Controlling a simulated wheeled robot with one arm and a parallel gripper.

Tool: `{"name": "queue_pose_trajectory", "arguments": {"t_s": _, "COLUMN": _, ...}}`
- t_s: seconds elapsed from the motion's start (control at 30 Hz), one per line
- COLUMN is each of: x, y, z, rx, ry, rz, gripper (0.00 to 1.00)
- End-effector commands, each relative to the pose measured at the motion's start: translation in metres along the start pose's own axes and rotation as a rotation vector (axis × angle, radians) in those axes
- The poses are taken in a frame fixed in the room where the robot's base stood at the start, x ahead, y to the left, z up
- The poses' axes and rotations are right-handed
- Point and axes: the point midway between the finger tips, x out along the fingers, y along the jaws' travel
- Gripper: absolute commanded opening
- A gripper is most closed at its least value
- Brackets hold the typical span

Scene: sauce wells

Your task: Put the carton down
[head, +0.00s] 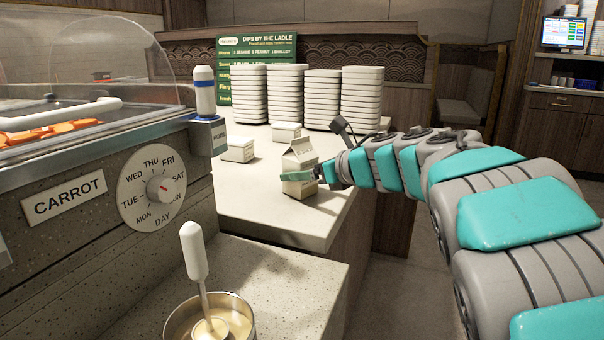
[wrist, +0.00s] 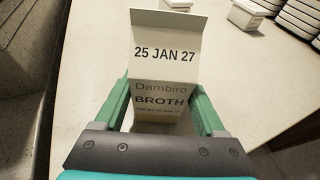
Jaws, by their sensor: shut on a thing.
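The carton (head: 300,160) is a white and beige gable-topped box at the near part of the white counter (head: 260,218). In the wrist view the carton (wrist: 164,70) reads "25 JAN 27" and "Dambiro BROTH". My gripper (head: 298,176) has its green fingers on both sides of the carton, and the gripper (wrist: 160,108) is shut on it in the wrist view. The carton looks upright in the head view. Its base is at or just above the counter; I cannot tell if it touches.
Stacks of white trays (head: 249,94) stand at the back of the counter. Two small white boxes, one at the left (head: 238,149) and one behind (head: 286,131), sit nearby. A sauce pot with a ladle (head: 195,250) is in front. The counter's right edge is close to the carton.

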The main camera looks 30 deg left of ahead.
Motion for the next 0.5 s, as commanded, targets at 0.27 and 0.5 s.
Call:
{"name": "queue_pose_trajectory", "arguments": {"t_s": 0.27, "x": -0.0003, "y": 0.0, "z": 0.0003, "rx": -0.001, "ry": -0.003, "rz": 0.0, "gripper": 0.0}}
{"name": "queue_pose_trajectory", "arguments": {"t_s": 0.5, "x": 0.0004, "y": 0.0002, "z": -0.0016, "rx": -0.001, "ry": -0.001, "rz": 0.001, "gripper": 0.87}}
